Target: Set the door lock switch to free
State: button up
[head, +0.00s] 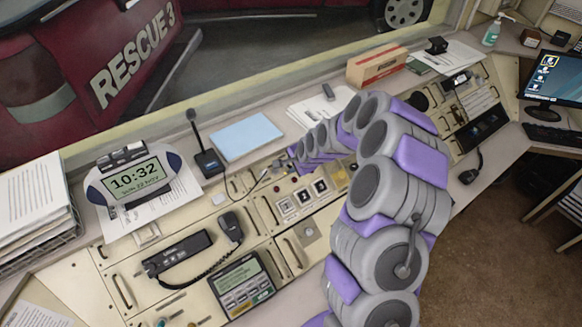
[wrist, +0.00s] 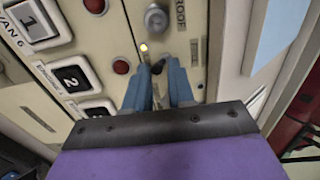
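My gripper (wrist: 159,66) shows in the wrist view as two blue fingers, apart from each other, pointing at the beige console panel. A small dark piece, possibly the door lock switch (wrist: 158,68), shows between the fingertips. Its label and setting are not readable, and I cannot tell whether the fingers touch it. A small lit yellow lamp (wrist: 143,47) is just beside the fingertips. A grey round knob (wrist: 156,18) sits beyond them, near lettering that reads "ROOF". In the head view my purple and grey arm reaches over the panel, and the fingertips are hard to make out.
A red button (wrist: 121,67) and numbered buttons (wrist: 72,76) lie left of the fingers. In the head view a desk microphone (head: 208,160), a blue pad (head: 247,136), a clock (head: 136,181) and a radio handset (head: 229,228) surround the panel. A cardboard box (head: 377,66) stands behind my arm.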

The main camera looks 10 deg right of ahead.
jog(key=shift+d, duration=0.25)
jog(key=shift+w+a+r, duration=0.15)
jog(key=shift+w+a, duration=0.05)
jog(key=shift+a, duration=0.65)
jog(key=shift+w+a+r, duration=0.15)
jog(key=shift+w+a, duration=0.05)
jog(key=shift+w+d, duration=0.1)
jog(key=shift+d, duration=0.5)
jog(key=shift+s+a+r+p, duration=0.1)
jog(key=shift+s+r+p, duration=0.35)
jog(key=shift+r, duration=0.2)
jog(key=shift+s+a+r+p, duration=0.1)
jog(key=shift+s+r+p, duration=0.2)
jog(key=shift+r+p, duration=0.25)
jog(key=p+v, duration=0.1)
jog(key=v, duration=0.2)
jog(key=shift+s+d, duration=0.1)
jog(key=shift+d, duration=0.15)
